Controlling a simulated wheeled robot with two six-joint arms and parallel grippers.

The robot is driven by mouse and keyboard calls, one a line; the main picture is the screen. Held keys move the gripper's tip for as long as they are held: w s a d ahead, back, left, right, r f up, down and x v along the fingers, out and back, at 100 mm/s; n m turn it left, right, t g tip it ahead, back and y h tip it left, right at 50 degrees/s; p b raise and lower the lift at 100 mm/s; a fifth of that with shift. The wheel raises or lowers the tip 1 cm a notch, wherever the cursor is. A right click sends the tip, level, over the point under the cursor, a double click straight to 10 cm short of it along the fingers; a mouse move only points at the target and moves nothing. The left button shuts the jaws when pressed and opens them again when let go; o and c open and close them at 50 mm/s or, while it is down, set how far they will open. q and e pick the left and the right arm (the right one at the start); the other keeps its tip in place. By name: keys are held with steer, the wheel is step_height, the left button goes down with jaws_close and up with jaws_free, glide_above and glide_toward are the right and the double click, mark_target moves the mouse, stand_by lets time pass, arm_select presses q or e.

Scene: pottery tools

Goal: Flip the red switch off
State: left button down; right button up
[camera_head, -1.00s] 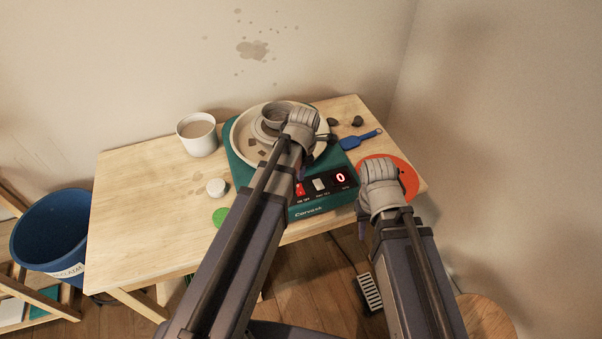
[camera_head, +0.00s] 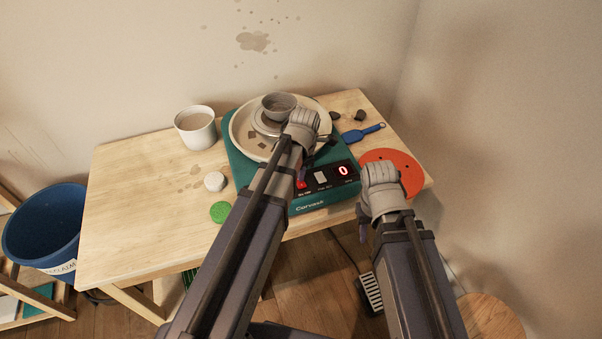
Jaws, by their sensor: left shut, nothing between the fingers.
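The red switch (camera_head: 301,184) is on the front panel of the teal pottery wheel (camera_head: 240,163), left of a white switch (camera_head: 320,177) and a red digital display (camera_head: 343,171) reading 0. My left arm partly covers the red switch, so its position is hard to tell. My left gripper (camera_head: 303,122) is over the wheel's round tray, above and behind the switch; it is shut and empty. My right gripper (camera_head: 379,174) is in front of the orange disc, right of the panel; its fingertips are not clear.
A clay bowl (camera_head: 278,105) stands on the wheel's tray. A white cup (camera_head: 196,127), a white lump (camera_head: 214,181) and a green disc (camera_head: 220,212) are on the wooden table (camera_head: 135,200). A blue tool (camera_head: 362,133) and the orange disc (camera_head: 404,167) lie right of the wheel.

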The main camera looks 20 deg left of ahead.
arm_select(q)
steer(key=shift+s+d, duration=0.1)
steer(key=shift+s, duration=0.05)
steer(key=shift+s+d+r, duration=0.1)
steer(key=shift+s+d, duration=0.25)
steer(key=shift+s, duration=0.2)
arm_select(e)
steer(key=shift+r, duration=0.1)
arm_select(q)
steer(key=shift+w+r+p, duration=0.1)
steer(key=shift+r+p, duration=0.05)
steer(key=shift+p, duration=0.15)
arm_select(e)
steer(key=shift+r, duration=0.1)
